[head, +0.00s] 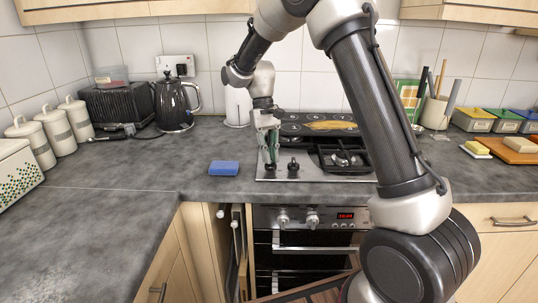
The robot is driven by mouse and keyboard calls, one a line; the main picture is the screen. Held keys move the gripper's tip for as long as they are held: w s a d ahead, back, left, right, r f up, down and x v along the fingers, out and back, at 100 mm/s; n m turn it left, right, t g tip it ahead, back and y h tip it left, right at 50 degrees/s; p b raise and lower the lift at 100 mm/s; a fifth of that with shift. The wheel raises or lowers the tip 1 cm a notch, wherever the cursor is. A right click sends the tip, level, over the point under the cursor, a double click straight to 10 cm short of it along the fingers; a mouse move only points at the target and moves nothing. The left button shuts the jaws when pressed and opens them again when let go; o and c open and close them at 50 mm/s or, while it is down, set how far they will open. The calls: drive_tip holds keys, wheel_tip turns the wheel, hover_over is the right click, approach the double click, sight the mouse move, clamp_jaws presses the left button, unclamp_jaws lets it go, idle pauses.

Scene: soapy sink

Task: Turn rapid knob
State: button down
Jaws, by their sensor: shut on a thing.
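The gas hob (318,178) is set in the grey worktop, with small black knobs along its left front. My gripper (271,162) points down over the hob's front left corner. It is shut on the leftmost visible black knob (268,170), which its fingers partly hide. I take this one for the rapid knob, but no label is readable. Another black knob (293,166) stands just to the right, apart from my fingers. The angle of the held knob cannot be told.
A blue sponge (224,168) lies left of the hob. A black kettle (174,106) stands at the back left.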

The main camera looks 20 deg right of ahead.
drive_tip(key=shift+d+m+y, duration=0.2)
drive_tip(key=shift+m+y, duration=0.6)
drive_tip(key=shift+m, duration=1.3)
drive_tip(key=c, duration=1.5)
unclamp_jaws()
drive_tip(key=v, duration=1.1)
drive_tip(key=shift+r, duration=0.5)
